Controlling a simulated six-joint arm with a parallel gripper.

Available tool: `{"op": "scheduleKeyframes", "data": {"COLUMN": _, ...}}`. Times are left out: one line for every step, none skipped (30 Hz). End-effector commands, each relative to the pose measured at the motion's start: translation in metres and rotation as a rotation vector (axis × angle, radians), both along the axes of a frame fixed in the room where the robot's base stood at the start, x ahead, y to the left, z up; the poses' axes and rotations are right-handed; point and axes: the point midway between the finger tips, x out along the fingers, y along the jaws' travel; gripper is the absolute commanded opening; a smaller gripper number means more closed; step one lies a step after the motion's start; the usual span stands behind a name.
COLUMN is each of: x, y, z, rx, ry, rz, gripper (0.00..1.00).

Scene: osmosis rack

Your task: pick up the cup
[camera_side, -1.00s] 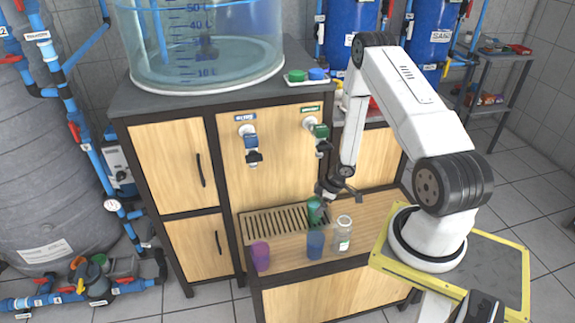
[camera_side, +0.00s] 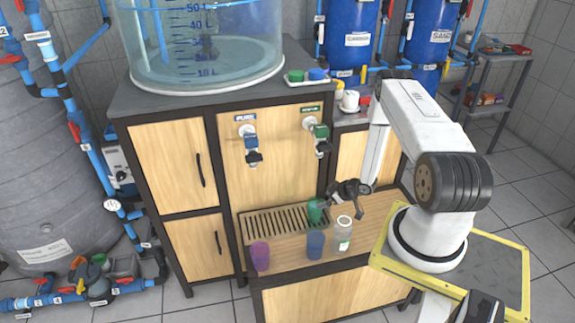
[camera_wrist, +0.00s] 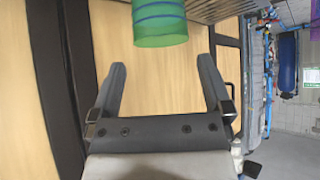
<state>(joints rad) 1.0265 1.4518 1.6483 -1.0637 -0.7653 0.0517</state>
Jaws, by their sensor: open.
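Three cups stand on the wooden ledge. A green cup (camera_side: 314,212) is at the drip grate's right end, a blue cup (camera_side: 315,245) is in front, and a purple cup (camera_side: 260,257) is at the left. The task does not say which one. My gripper (camera_side: 325,204) reaches in from the right, close to the green cup. In the wrist view, my gripper (camera_wrist: 168,84) is open and empty, its two fingers spread. The green cup (camera_wrist: 160,22) is ahead of the fingertips, cut off by the top edge, and not between the fingers.
The slotted drip grate (camera_side: 275,222) lies left of the green cup. A blue tap (camera_side: 251,143) and a green tap (camera_side: 320,133) stick out of the panel above.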

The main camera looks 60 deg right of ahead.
Motion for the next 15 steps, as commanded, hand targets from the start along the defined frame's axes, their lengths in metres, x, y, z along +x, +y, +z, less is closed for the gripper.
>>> {"op": "scheduleKeyframes", "data": {"x": 0.0027, "y": 0.0002, "z": -0.0024, "rx": -0.001, "ry": 0.000, "rz": 0.001, "gripper": 1.00}}
{"op": "scheduleKeyframes", "data": {"x": 0.0037, "y": 0.0000, "z": -0.0032, "rx": -0.001, "ry": 0.000, "rz": 0.001, "gripper": 1.00}}
{"op": "scheduleKeyframes", "data": {"x": 0.0045, "y": 0.0001, "z": -0.0042, "rx": 0.000, "ry": 0.000, "rz": 0.000, "gripper": 1.00}}
{"op": "scheduleKeyframes", "data": {"x": 0.0048, "y": 0.0001, "z": -0.0047, "rx": 0.000, "ry": 0.000, "rz": -0.001, "gripper": 1.00}}
{"op": "scheduleKeyframes", "data": {"x": 0.0050, "y": 0.0001, "z": -0.0049, "rx": 0.000, "ry": 0.000, "rz": -0.001, "gripper": 1.00}}
{"op": "scheduleKeyframes", "data": {"x": 0.0050, "y": 0.0001, "z": -0.0050, "rx": 0.000, "ry": 0.000, "rz": -0.001, "gripper": 1.00}}
{"op": "scheduleKeyframes", "data": {"x": 0.0050, "y": 0.0000, "z": -0.0050, "rx": 0.000, "ry": 0.000, "rz": -0.001, "gripper": 1.00}}
{"op": "scheduleKeyframes", "data": {"x": 0.0050, "y": 0.0001, "z": -0.0050, "rx": 0.000, "ry": 0.000, "rz": -0.001, "gripper": 1.00}}
{"op": "scheduleKeyframes", "data": {"x": 0.0053, "y": 0.0001, "z": -0.0053, "rx": 0.000, "ry": 0.001, "rz": -0.001, "gripper": 1.00}}
{"op": "scheduleKeyframes", "data": {"x": 0.0057, "y": 0.0002, "z": -0.0057, "rx": 0.001, "ry": 0.001, "rz": -0.001, "gripper": 1.00}}
{"op": "scheduleKeyframes", "data": {"x": 0.0062, "y": 0.0003, "z": -0.0063, "rx": 0.001, "ry": 0.001, "rz": -0.001, "gripper": 1.00}}
{"op": "scheduleKeyframes", "data": {"x": 0.0071, "y": 0.0004, "z": -0.0076, "rx": 0.001, "ry": 0.001, "rz": -0.001, "gripper": 1.00}}
{"op": "scheduleKeyframes", "data": {"x": 0.0083, "y": 0.0005, "z": -0.0087, "rx": 0.000, "ry": 0.001, "rz": 0.000, "gripper": 1.00}}
{"op": "scheduleKeyframes", "data": {"x": 0.0096, "y": 0.0005, "z": -0.0100, "rx": 0.000, "ry": 0.001, "rz": 0.000, "gripper": 1.00}}
{"op": "scheduleKeyframes", "data": {"x": 0.0117, "y": 0.0008, "z": -0.0121, "rx": 0.000, "ry": 0.001, "rz": 0.000, "gripper": 1.00}}
